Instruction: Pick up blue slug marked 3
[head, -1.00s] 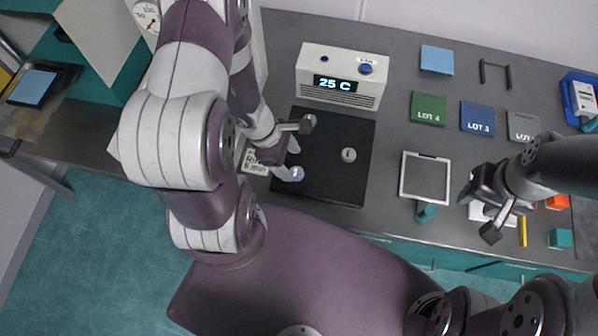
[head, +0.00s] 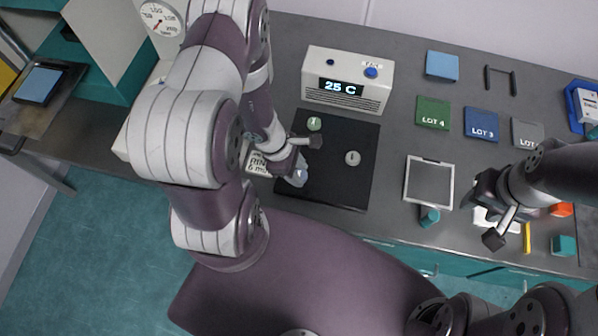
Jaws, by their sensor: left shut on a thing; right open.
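The blue slug (head: 299,178) is a small pale-blue round piece at the left front of the black mat (head: 340,190). My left gripper (head: 303,164) is over it and shut on it. The gripper's fingers hide most of the slug, and its number is not readable. I cannot tell whether it is clear of the mat. A green slug (head: 314,124) and a grey slug (head: 352,158) lie apart on the same mat. My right gripper (head: 482,215) is open and empty above the right part of the bench.
A cooling unit (head: 346,80) reading 25 C stands behind the mat. Green (head: 433,112), blue (head: 481,124) and grey (head: 527,134) lot pads lie to the right. A framed square plate (head: 429,182) lies between mat and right gripper. A label card (head: 257,163) lies left of the mat.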

